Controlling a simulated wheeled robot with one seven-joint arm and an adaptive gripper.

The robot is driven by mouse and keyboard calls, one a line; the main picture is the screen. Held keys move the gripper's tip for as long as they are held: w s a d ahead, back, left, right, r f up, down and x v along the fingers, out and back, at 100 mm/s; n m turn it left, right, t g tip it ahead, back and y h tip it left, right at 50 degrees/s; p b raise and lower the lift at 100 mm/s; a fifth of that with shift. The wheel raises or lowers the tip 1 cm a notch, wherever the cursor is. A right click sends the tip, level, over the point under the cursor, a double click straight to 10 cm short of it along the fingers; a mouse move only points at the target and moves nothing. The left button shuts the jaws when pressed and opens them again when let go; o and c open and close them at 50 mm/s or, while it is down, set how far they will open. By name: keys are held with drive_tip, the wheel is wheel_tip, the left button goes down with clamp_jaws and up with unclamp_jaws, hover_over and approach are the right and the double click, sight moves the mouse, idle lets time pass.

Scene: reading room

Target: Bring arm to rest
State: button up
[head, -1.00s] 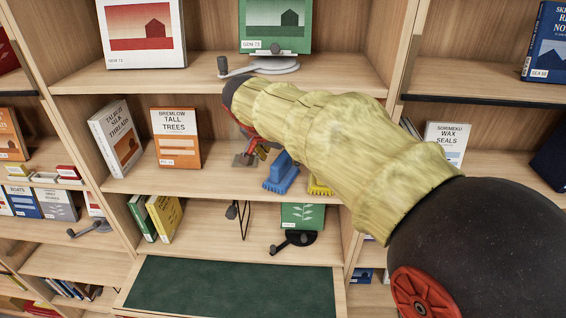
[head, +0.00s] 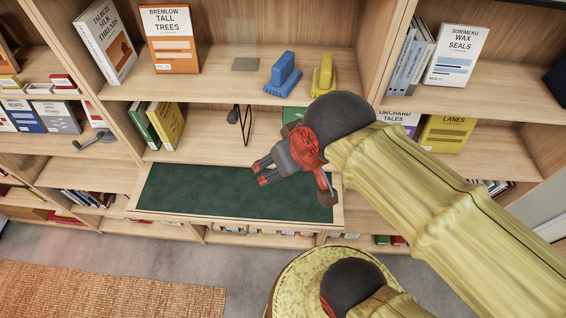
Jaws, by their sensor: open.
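My arm reaches in from the right in the head view, with pale yellow sleeve-like links and a dark joint. My gripper (head: 262,174) is at its end, open and empty, pointing left. It shows over the dark green pull-out surface (head: 200,190) in front of the bookcase; whether it touches that surface I cannot tell. A lower part of my arm shows at the bottom centre.
Blue (head: 283,75) and yellow (head: 322,76) bookends stand on the shelf above. The orange book Bremlow Tall Trees (head: 172,40) stands left of them. A wire bookend (head: 240,122) is on the shelf below. An orange rug (head: 100,290) lies on the floor at lower left.

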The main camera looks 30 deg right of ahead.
drive_tip(key=shift+s+a+f, duration=0.1)
drive_tip(key=shift+f, duration=0.05)
wheel_tip(320, 180, down, 20)
drive_tip(key=b, duration=2)
drive_tip(key=shift+f, duration=0.2)
drive_tip(key=shift+c, duration=1.2)
